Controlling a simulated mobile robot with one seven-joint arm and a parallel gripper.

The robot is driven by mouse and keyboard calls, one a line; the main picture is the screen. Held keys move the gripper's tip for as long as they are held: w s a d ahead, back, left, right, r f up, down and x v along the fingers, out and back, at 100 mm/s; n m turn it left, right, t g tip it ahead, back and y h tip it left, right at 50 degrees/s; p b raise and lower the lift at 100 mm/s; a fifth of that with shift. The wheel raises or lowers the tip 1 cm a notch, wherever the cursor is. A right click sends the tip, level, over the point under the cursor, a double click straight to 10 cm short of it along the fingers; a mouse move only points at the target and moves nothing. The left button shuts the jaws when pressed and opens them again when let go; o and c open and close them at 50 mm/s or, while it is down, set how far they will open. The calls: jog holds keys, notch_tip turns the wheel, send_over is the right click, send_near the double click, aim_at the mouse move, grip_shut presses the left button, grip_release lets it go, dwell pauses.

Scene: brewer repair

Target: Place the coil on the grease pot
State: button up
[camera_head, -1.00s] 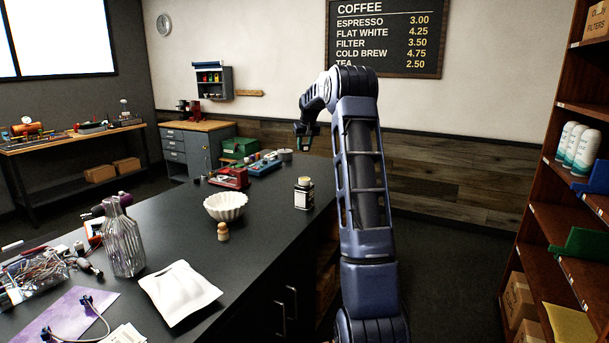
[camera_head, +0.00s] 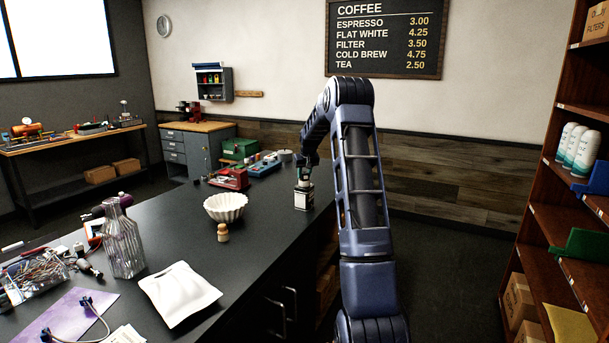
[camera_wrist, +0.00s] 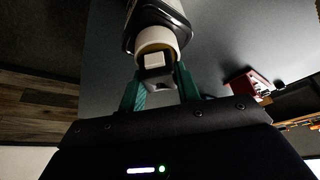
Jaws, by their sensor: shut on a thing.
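In the wrist view the green fingers (camera_wrist: 161,88) are shut on a small grey block with a pale square face, which I take to be the coil (camera_wrist: 154,61). The coil is in front of the pale lid (camera_wrist: 170,42) of the pot; I cannot tell whether it touches the lid.
A white fluted bowl (camera_head: 225,207), a small wooden figure-like piece (camera_head: 223,233) and a white pouch (camera_head: 180,294) lie left of the pot. A red tool (camera_head: 229,178) and a blue tray (camera_head: 258,167) stand farther back. The counter around the pot is clear.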

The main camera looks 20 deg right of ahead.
jog(key=shift+f, duration=0.15)
jog(key=o, duration=1)
jog(key=v, duration=1.1)
jog(key=s+a+r, duration=0.3)
jog(key=s+r, duration=0.1)
jog(key=s, duration=0.5)
jog(key=s+a+r, duration=0.3)
jog(key=s, duration=0.6)
jog(key=s+a+r, duration=0.4)
jog(key=s, duration=0.5)
jog(key=s+a+f, duration=0.1)
jog(key=s+f, duration=0.3)
jog(key=s, duration=1.1)
jog(key=s+a+f, duration=0.2)
jog(key=s+f, duration=0.2)
jog(key=s, duration=1.1)
jog(key=shift+a+f, duration=0.15)
jog(key=shift+f, duration=0.1)
